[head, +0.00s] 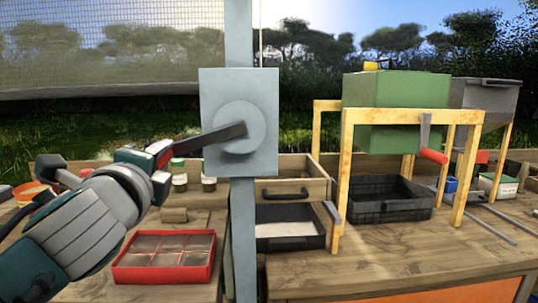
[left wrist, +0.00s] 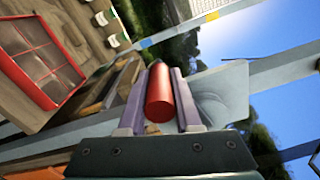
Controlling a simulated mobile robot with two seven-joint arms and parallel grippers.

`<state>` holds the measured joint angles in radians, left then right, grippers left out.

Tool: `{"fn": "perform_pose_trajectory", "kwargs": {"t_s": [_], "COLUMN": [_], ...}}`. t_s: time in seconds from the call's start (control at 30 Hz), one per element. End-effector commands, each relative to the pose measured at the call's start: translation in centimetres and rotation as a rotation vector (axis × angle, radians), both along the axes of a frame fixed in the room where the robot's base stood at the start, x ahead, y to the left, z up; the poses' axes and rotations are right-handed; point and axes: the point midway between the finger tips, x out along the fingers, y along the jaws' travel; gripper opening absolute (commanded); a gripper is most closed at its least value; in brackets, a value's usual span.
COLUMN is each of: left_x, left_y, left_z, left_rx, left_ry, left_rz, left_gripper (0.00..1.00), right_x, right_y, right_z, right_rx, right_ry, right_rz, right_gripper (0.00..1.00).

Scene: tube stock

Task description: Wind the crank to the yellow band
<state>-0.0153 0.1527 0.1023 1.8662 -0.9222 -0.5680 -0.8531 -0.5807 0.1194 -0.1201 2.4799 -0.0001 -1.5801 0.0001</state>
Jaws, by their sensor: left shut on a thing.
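The crank has a round grey hub (head: 238,125) on a plate fixed to an upright post. Its dark arm (head: 215,139) points left and slightly down from the hub. My left gripper (head: 160,152) is at the arm's outer end. In the left wrist view my left gripper (left wrist: 159,95) is shut around the red crank handle (left wrist: 160,92), one finger along each side. A yellow band (left wrist: 212,17) shows on a pale bar in that view, with a blue band (left wrist: 147,42) further along it. I cannot make out these bands in the head view. My right gripper is out of view.
A red divided tray (head: 165,262) lies on the bench below my left arm. A mesh screen (head: 110,50) hangs at upper left. At right, a green hopper (head: 395,90) with another red-handled crank (head: 432,155) stands on a yellow frame above a black crate (head: 390,206).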

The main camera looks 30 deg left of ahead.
Motion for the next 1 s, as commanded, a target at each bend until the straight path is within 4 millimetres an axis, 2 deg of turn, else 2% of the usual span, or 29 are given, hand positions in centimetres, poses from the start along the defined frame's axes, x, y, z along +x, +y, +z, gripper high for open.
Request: {"fn": "perform_pose_trajectory", "kwargs": {"t_s": [0.03, 0.57, 0.6, 0.83, 1.0], "left_x": [-0.09, -0.04, -0.04, 0.01, 0.04], "left_y": [0.14, 0.03, 0.03, -0.04, -0.08], "left_z": [-0.84, -0.90, -0.89, -0.65, -0.52], "left_rx": [-0.015, -0.032, -0.031, -0.029, -0.027], "left_ry": [0.007, -0.005, -0.004, -0.009, -0.012], "left_rz": [0.007, 0.006, 0.006, 0.003, 0.001], "left_gripper": [0.00, 0.00, 0.37, 0.62, 0.62], "right_x": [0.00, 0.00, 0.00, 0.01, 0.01], "right_y": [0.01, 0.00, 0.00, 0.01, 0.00], "right_z": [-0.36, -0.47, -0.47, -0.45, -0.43], "right_rx": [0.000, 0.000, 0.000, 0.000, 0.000], "right_ry": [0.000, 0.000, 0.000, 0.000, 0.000], "right_rz": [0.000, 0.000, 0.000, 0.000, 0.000], "right_gripper": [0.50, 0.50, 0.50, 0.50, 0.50]}}
